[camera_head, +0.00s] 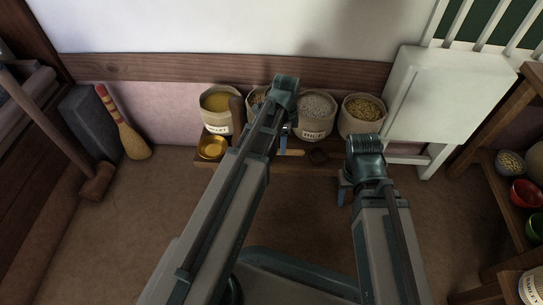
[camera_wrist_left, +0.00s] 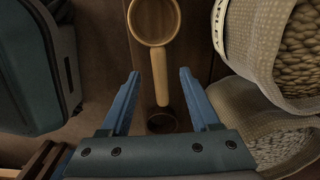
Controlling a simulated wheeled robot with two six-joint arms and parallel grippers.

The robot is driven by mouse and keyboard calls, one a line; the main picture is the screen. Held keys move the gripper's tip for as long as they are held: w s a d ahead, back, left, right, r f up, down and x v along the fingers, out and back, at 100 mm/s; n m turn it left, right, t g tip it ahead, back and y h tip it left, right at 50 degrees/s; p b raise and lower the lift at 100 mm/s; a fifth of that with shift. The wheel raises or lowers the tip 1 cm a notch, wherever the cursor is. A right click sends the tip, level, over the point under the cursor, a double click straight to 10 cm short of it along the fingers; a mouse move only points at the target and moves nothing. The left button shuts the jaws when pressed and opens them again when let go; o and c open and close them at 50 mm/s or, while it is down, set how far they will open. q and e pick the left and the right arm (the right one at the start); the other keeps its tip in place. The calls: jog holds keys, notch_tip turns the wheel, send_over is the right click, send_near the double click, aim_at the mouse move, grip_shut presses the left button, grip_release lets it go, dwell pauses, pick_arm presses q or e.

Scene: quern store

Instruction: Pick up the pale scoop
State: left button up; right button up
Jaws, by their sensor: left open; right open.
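The pale scoop (camera_wrist_left: 161,75) shows in the left wrist view, with a round rimmed bowl at the top and a straight light handle running down. In the head view only part of its pale handle (camera_head: 292,152) shows on the low wooden bench; my left arm hides the rest. My left gripper (camera_wrist_left: 158,74) is open and empty, one finger on each side of the handle, with gaps on both sides. In the head view my left gripper (camera_head: 284,143) is mostly hidden by its own arm. My right gripper (camera_head: 344,190) is open and empty, in front of the bench.
A dark round scoop (camera_head: 318,155) lies by the handle's end; it also shows in the left wrist view (camera_wrist_left: 161,122). Sacks of grain, including a rice sack (camera_head: 315,117), stand close behind. A brass bowl (camera_head: 211,148) sits left. A white panel (camera_head: 405,95) stands right.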

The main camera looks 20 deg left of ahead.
pick_arm(q)
jog(key=f+b, duration=0.2)
jog(key=f, duration=0.1)
jog(key=f+b, duration=0.1)
jog(key=shift+w+d+f+b, duration=0.1)
jog(key=shift+d+f+b, duration=0.1)
jog(key=shift+d+b, duration=0.15)
jog(key=shift+r, duration=0.1)
grip_shut()
